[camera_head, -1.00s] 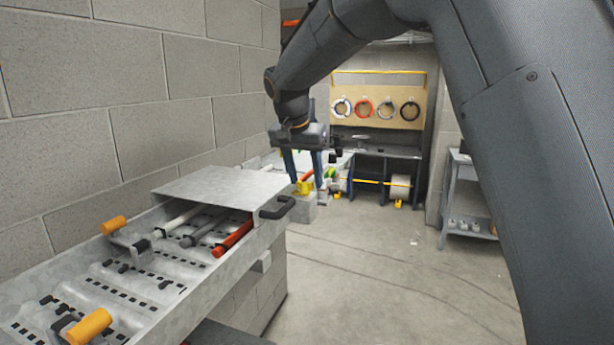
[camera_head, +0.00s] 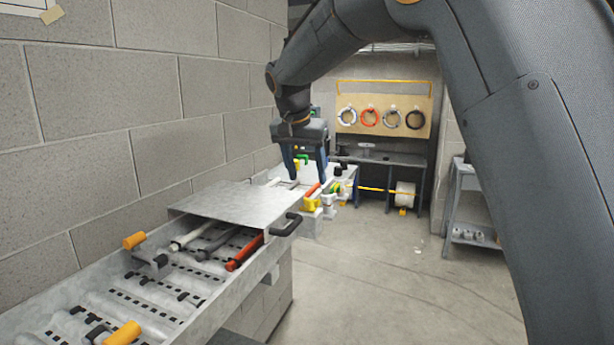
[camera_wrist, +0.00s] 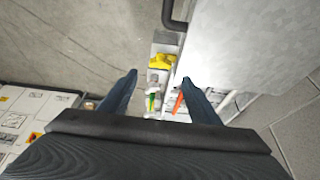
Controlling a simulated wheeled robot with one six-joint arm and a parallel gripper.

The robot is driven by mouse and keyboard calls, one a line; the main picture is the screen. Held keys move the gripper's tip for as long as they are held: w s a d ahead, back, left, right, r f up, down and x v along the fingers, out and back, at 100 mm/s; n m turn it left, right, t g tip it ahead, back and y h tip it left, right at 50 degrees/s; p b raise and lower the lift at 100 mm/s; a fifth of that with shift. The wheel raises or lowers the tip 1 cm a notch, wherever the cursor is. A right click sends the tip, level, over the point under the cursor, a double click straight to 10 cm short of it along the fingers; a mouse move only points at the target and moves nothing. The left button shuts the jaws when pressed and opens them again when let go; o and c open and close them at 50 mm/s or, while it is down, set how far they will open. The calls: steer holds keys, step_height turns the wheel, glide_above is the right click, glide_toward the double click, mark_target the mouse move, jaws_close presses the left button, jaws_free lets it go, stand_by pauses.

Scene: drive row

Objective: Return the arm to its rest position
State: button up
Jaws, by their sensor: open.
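My arm arches from the upper right of the head view. My gripper (camera_head: 307,180) hangs at its end with the fingers pointing down, above and beyond the far end of the grey metal drawer unit (camera_head: 225,200). The fingers are apart with nothing between them. In the wrist view my gripper (camera_wrist: 158,95) also shows two spread fingers and an empty gap. Below the gap, farther down, lie a yellow piece (camera_wrist: 161,62), a green piece and an orange-red piece (camera_wrist: 178,102).
The drawer unit holds several rods, including a red one (camera_head: 246,250), and has a black handle (camera_head: 287,225). A block wall (camera_head: 120,100) runs along the left. A pegboard with cable coils (camera_head: 383,108) hangs at the back. A grey shelf (camera_head: 468,205) stands right.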

steer(key=shift+s+r, duration=0.1)
steer(key=shift+r, duration=0.1)
steer(key=shift+d, duration=0.1)
steer(key=s+d+f+n+g+b, duration=0.1)
steer(key=s+d+f+b, duration=0.1)
steer(key=s+d+f, duration=0.6)
steer(key=s+d+f+n+g+b, duration=0.1)
steer(key=s+d+f+n+b, duration=0.1)
steer(key=s+d+f, duration=0.55)
steer(key=s+d+f+n+y+b, duration=0.1)
steer(key=s+d+f+b, duration=0.2)
steer(key=s+f, duration=1.1)
steer(key=s+d, duration=0.1)
steer(key=d, duration=0.1)
steer(key=shift+s+d+f+g+y, duration=0.2)
steer(key=shift+s+d+g+y, duration=0.1)
steer(key=shift+g, duration=0.1)
